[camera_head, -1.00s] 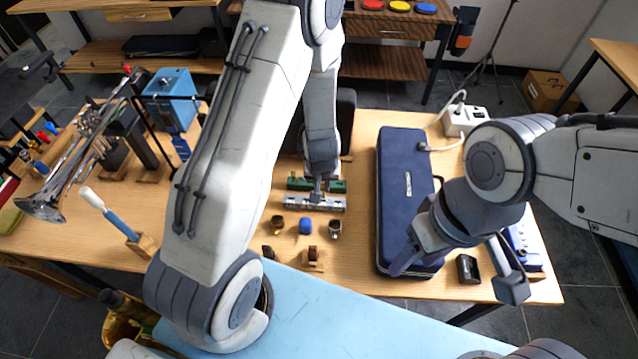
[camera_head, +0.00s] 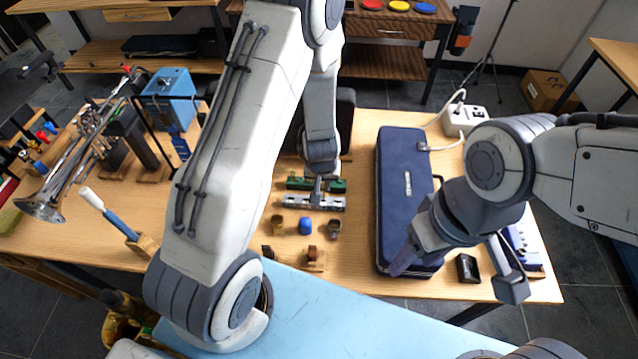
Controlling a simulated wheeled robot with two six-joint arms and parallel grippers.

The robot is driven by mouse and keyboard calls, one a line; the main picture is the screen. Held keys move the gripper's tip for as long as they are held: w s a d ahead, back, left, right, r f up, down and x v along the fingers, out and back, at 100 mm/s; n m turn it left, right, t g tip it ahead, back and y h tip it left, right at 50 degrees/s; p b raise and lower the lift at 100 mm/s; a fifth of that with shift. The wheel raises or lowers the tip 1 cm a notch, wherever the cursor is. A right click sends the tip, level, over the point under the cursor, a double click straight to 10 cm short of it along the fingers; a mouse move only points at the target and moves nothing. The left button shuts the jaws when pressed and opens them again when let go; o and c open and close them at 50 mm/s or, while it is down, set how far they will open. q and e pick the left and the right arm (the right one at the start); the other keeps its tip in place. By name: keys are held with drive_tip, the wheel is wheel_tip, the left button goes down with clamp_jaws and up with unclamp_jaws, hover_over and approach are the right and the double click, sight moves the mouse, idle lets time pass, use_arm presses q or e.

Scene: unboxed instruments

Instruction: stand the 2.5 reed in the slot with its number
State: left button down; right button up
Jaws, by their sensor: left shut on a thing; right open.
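My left gripper (camera_head: 317,194) points down at a silver slotted bar (camera_head: 328,204), in front of a green bar (camera_head: 337,186). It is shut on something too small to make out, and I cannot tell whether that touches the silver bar. The 2.5 reed and the slot numbers cannot be read at this size. My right gripper (camera_head: 458,272) is open and empty, its fingers spread over the front end of the navy case (camera_head: 402,165) and the table beside it.
A blue cap-like piece (camera_head: 305,226), brown ring-like pieces (camera_head: 277,224) (camera_head: 334,229) and small wooden blocks (camera_head: 314,262) lie in front of the bar. A trumpet (camera_head: 75,165) stands at the left. A black box (camera_head: 467,268) sits near the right gripper.

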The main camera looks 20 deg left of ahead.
use_arm(q)
drive_tip(key=shift+f, duration=0.2)
idle(0.5)
drive_tip(key=shift+f, duration=0.2)
drive_tip(key=shift+f+b, duration=0.3)
drive_tip(key=shift+b, duration=0.15)
idle(0.8)
drive_tip(key=shift+f+b, duration=0.95)
drive_tip(key=shift+f, duration=0.3)
idle(0.6)
idle(0.4)
drive_tip(key=c, duration=0.8)
unclamp_jaws()
drive_tip(key=shift+o, duration=0.2)
